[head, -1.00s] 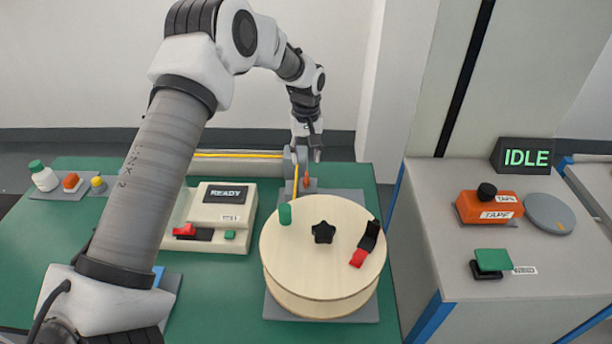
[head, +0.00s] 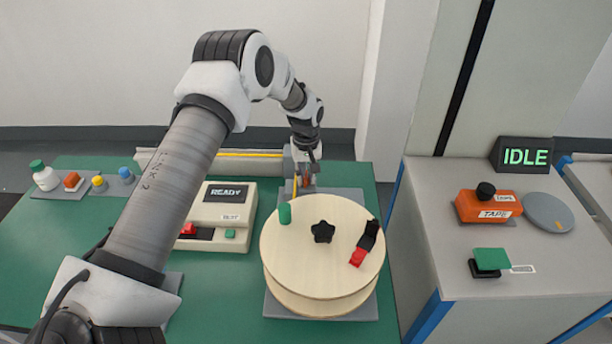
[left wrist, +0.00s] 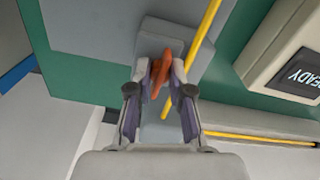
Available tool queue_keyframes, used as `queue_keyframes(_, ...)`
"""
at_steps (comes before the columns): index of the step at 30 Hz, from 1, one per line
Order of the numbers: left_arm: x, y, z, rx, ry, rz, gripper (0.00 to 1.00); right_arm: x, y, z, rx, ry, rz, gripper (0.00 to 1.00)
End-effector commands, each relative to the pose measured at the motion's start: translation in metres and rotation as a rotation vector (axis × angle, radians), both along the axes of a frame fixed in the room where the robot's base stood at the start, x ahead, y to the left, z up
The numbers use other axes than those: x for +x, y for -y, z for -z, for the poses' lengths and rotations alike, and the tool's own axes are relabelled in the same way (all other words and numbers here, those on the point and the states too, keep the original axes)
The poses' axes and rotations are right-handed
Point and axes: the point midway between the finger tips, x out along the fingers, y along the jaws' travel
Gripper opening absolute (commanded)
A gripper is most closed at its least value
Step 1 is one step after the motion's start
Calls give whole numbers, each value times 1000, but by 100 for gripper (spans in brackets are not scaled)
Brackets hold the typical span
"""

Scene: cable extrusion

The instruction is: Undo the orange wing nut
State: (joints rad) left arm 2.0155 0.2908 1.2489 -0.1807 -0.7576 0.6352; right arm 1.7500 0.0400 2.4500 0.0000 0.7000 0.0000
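The orange wing nut (left wrist: 161,68) is in the left wrist view, on a grey block beside a yellow cable (left wrist: 204,30). My left gripper (left wrist: 160,66) has its two fingertips on either side of the nut. A narrow gap seems to show between the fingers and the nut, so they look open around it. In the head view my left gripper (head: 306,162) points down at the grey fixture behind the wooden reel; the nut is mostly hidden there. My right gripper is not in view.
The wooden reel (head: 292,250) with a black star knob (head: 323,232) stands in front of the fixture. A beige READY machine (head: 222,208) is left of it. The right bench holds an orange tape dispenser (head: 489,207) and an IDLE display (head: 524,156).

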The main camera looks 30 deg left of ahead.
Motion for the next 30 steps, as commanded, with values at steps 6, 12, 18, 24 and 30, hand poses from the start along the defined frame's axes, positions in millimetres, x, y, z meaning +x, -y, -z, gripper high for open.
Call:
queue_keyframes(6,0,0,-1,-1,-2,-55,0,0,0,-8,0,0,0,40)
queue_keyframes(12,0,0,1,0,-1,-61,0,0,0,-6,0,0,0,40)
queue_keyframes(18,0,0,1,-1,-1,-60,45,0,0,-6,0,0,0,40)
queue_keyframes(24,0,0,-1,-1,-1,-60,45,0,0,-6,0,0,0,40)
queue_keyframes(30,1,0,-28,-1,4,-60,45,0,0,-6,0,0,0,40)
